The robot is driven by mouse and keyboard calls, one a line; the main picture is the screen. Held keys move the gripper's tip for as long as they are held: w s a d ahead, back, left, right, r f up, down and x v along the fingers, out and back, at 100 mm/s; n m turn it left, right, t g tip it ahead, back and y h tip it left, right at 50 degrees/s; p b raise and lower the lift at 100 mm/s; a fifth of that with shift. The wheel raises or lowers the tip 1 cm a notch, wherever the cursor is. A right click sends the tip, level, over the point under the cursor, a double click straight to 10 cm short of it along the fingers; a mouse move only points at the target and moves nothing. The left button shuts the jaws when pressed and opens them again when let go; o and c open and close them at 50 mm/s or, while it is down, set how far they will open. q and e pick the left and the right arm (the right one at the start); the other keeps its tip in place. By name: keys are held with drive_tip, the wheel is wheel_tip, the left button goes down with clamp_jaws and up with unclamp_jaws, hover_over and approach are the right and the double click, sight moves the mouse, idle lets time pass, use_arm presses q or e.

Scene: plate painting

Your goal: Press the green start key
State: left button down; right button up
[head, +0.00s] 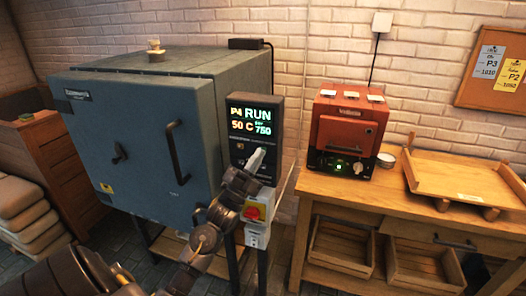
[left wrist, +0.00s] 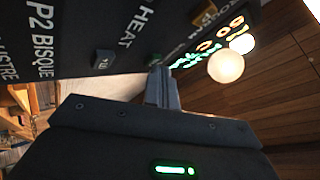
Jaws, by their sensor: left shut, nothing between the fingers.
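The control panel (head: 241,172) is on the right front side of the blue-grey kiln (head: 140,135). Its display (head: 250,120) reads P4 RUN, 50 C and 750. My left gripper (head: 257,158) is shut and empty, its tips at the panel just below the display. In the left wrist view the shut fingers (left wrist: 162,88) point at the panel. A small green key (left wrist: 154,59) shows right at the fingertips, partly hidden by them; I cannot tell whether they touch it. A grey key (left wrist: 103,60) sits beside it. My right gripper is not in view.
A red emergency button (head: 254,212) on a yellow plate is below the panel, close to my left wrist. A small red oven (head: 347,130) and a wooden tray (head: 465,178) stand on the wooden bench (head: 400,205) at the right. Stacked sacks (head: 25,215) lie at the left.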

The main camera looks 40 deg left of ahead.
use_arm(q)
drive_tip(key=shift+s+d, duration=0.2)
drive_tip(key=shift+s, duration=0.5)
drive_tip(key=s, duration=0.1)
drive_tip(key=s+d+p, duration=0.1)
drive_tip(key=s, duration=0.2)
drive_tip(key=shift+s+d+p, duration=0.35)
idle(0.6)
